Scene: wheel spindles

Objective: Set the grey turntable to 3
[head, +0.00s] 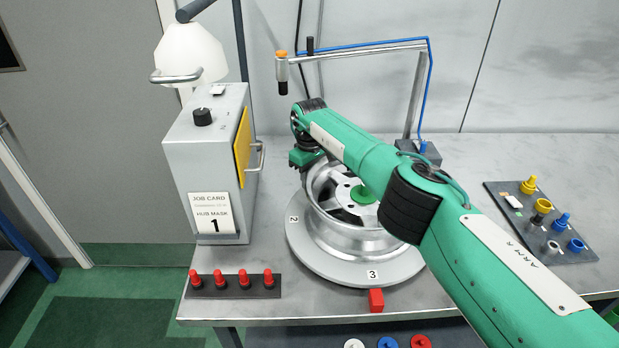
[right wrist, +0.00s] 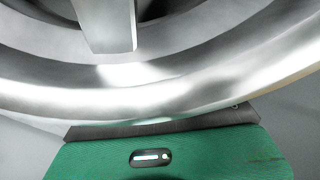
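The grey turntable (head: 335,262) is a round disc on the bench, with a "2" label at its left and a "3" label (head: 372,274) at its front. A red block (head: 376,300) sits at the disc's front edge, almost in line with the "3". A silver wheel (head: 340,222) with a green centre piece (head: 362,195) stands on the disc. My right gripper (head: 308,158) is at the wheel's far left rim, mostly hidden by my arm. The right wrist view shows the wheel's rim (right wrist: 160,97) close against the green gripper body; its finger opening is unclear. My left gripper is out of view.
A grey box (head: 212,165) with a job card reading "1" stands left. Several red pegs (head: 232,281) stand in a front-left strip. A dark tray (head: 545,225) with coloured parts lies right. A metal post with a crossarm (head: 415,95) rises behind the wheel.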

